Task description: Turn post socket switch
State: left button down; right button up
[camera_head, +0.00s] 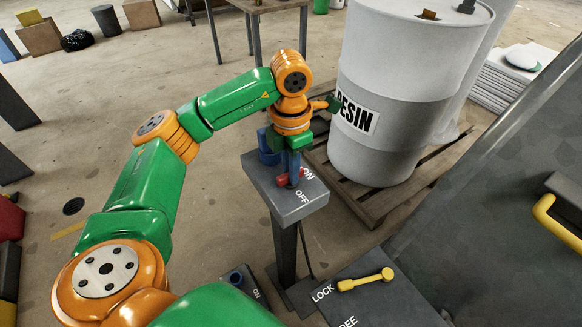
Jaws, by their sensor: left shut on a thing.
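The post socket (295,205) is a grey box on a dark post in the middle of the view, with ON and OFF in white on its top. A red switch handle (282,181) shows on the top near the lettering. My left gripper (292,172) points down over the box and is shut on the red handle. The gripper hides part of the handle and some of the ON label, so I cannot tell its exact angle. A blue socket part (267,146) stands at the back left of the box. My right gripper is not in view.
A grey drum marked RESIN (390,110) stands on a wooden pallet (365,203) close behind the post. A yellow lever (365,281) lies near LOCK on a dark panel in front. A large grey surface (490,190) fills the right. Open floor lies left.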

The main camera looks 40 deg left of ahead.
pick_arm(q)
jog(key=shift+n, duration=0.3)
jog(key=c, duration=0.8)
grip_release()
jog(key=shift+c, duration=0.2)
jog(key=shift+r, duration=0.35)
notch_tip(320, 180, up, 6)
jog(key=shift+r+p, duration=0.25)
jog(key=shift+p, duration=0.65)
jog(key=shift+f, duration=0.1)
